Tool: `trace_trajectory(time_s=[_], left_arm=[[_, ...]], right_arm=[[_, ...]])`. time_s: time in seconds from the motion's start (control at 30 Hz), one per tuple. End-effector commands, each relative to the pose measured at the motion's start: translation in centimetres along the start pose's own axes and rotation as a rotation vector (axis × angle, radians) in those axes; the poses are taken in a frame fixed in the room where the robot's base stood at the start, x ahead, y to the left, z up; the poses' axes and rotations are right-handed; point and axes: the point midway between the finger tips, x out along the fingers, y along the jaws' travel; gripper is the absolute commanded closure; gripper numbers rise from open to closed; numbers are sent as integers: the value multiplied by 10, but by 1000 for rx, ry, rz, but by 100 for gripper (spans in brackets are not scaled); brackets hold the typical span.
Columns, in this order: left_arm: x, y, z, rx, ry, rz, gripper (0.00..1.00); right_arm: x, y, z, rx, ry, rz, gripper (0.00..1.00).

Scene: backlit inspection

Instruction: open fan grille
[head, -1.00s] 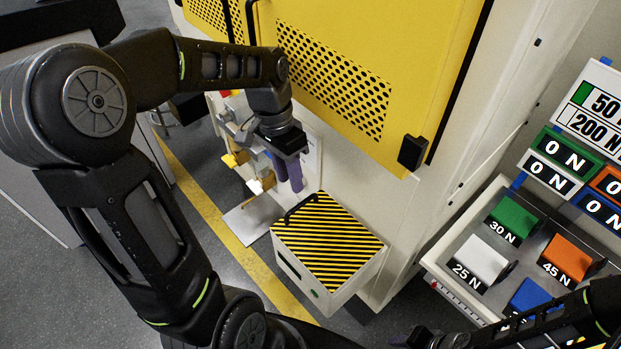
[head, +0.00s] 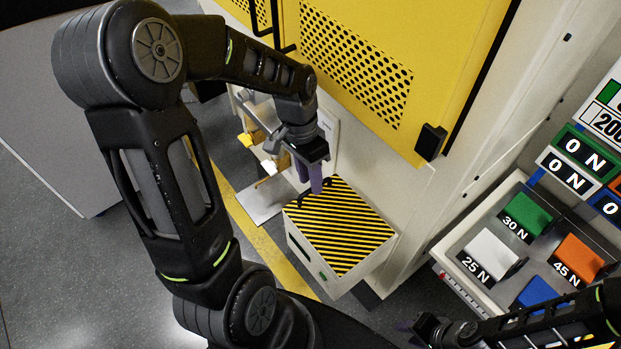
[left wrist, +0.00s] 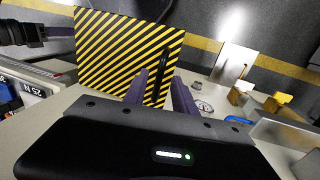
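A low pale box with a black-and-yellow striped top (head: 340,235) stands in front of the yellow cabinet; it may be the fan grille, but I cannot tell for certain. A black handle (left wrist: 163,62) sits on the striped top, near its left edge in the head view. My left gripper (head: 316,184) has its purple fingers pointing down at this handle. In the left wrist view, the fingers (left wrist: 165,88) are apart with the handle showing in the gap between them; contact is not visible. My right gripper (head: 408,326) is low at the bottom edge, its fingers mostly hidden.
The yellow cabinet door (head: 440,70) has a perforated grille (head: 358,62) and a black latch (head: 430,141). A pale console with coloured force blocks (head: 490,252) stands at the right. Yellow tape marks the floor.

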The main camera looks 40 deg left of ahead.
Motion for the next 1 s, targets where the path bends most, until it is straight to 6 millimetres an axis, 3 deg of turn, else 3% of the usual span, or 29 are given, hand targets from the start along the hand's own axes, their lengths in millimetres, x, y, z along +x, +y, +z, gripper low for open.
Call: trace_trajectory(time_s=[0.13,0.4,0.8,1.0], left_arm=[[10,0,0,-1,0,0,67],[11,0,0,0,1,0,68],[11,0,0,0,2,0,100],[11,0,0,0,2,0,100]], right_arm=[[-1,0,0,0,0,0,64],[-1,0,0,0,-1,0,64],[-1,0,0,0,0,0,64],[-1,0,0,0,0,0,64]])
